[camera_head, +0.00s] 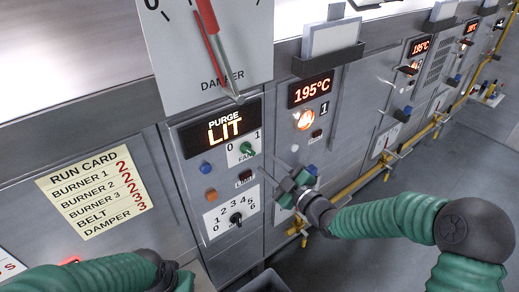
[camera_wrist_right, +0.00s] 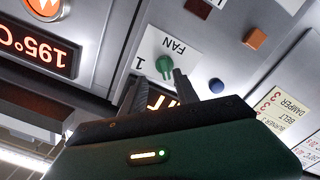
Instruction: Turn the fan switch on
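The fan switch is a green knob (camera_head: 246,149) on a white plate marked 0, 1 and FAN, on the grey panel below the lit PURGE LIT display. It also shows in the right wrist view as a green knob (camera_wrist_right: 165,66). I cannot tell for sure which mark it points to. My right gripper (camera_head: 292,184) is to the lower right of the plate in the head view. In the wrist view its two dark fingers (camera_wrist_right: 158,82) are apart and empty, with the knob just beyond their tips. My left arm is at the bottom left; its gripper's fingers cannot be made out.
A blue button (camera_head: 206,168), an orange button (camera_head: 211,195) and a numbered dial (camera_head: 236,218) are close by on the panel. A damper gauge (camera_head: 212,55) juts out above. A yellow pipe (camera_head: 352,188) runs along the right.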

